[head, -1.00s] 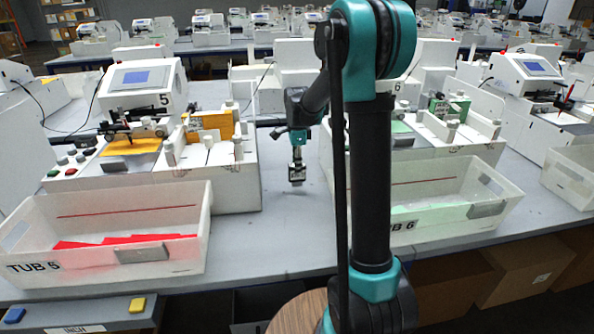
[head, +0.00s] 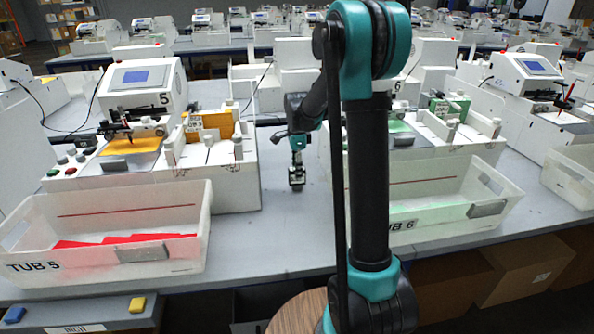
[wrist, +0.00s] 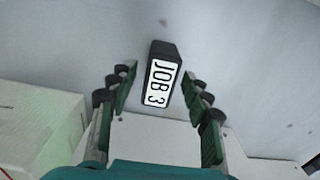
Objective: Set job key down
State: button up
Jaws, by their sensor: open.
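The job key is a small dark block with a white label reading "JOB 3" (wrist: 162,76). In the wrist view it lies on the grey table, between and slightly beyond the fingertips. My gripper (wrist: 159,98) is open, with a finger on each side of the key and visible gaps to it. In the head view my gripper (head: 297,184) hangs low over the table between the two plotter stations. The key cannot be made out there.
Plotter 5 (head: 145,88) and tub 5 (head: 120,254), holding red sheets, stand left. Tub 6 (head: 440,229) and plotter 6 stand right. The table strip (head: 285,235) between them is clear. A white block (wrist: 40,125) is close to the left finger in the wrist view.

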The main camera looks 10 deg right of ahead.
notch_tip(320, 180, up, 12)
dwell(0.5)
